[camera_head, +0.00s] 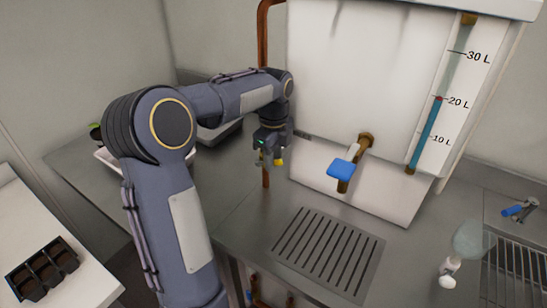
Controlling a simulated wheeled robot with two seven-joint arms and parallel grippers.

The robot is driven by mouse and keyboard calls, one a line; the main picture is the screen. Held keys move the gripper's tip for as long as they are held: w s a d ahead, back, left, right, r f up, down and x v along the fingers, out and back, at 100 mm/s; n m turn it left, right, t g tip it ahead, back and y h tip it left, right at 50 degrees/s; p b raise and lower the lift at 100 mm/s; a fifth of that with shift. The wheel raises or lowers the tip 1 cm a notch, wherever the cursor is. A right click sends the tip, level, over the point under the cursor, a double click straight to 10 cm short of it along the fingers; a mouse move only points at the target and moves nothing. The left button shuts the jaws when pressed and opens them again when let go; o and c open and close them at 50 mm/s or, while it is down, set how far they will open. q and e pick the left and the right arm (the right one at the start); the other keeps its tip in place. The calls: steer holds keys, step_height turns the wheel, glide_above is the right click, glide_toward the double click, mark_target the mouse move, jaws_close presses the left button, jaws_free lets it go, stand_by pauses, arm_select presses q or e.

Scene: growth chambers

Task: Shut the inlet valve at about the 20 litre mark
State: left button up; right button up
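The white tank (330,85) stands on the steel counter. Its level gauge (428,135) shows a blue column reaching about the 20 L mark, where there is a small red marker (439,98). A copper pipe (263,45) runs up the tank's left side. My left gripper (270,158) is at this pipe, pointing down. A small yellow part (279,158) shows at its fingers; it may be the inlet valve's handle, but the gripper hides most of it. I cannot tell whether the fingers touch or grip it. My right gripper is not in view.
A brass tap with a blue lever (340,170) juts from the tank's front above a slotted drain (328,248). A clear glass vessel (470,240) and a wire rack (515,272) are at right. A dark pot tray (42,268) sits on the left bench.

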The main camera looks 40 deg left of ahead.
mark_target(282, 163)
arm_select(q)
jaws_close()
steer(key=f+y, duration=0.1)
steer(key=d+y, duration=0.1)
steer(key=y, duration=0.1)
steer(key=shift+w+d+f, duration=0.1)
steer(key=shift+d+f, duration=0.1)
steer(key=shift+f, duration=0.2)
steer(key=shift+f+g+y, duration=0.15)
steer(key=shift+f+y, duration=0.1)
steer(key=shift+y, duration=0.4)
steer(key=shift+f+g+y, duration=0.15)
steer(key=shift+f+y, duration=0.1)
steer(key=shift+y, duration=0.4)
steer(key=shift+o, duration=0.5)
jaws_free()
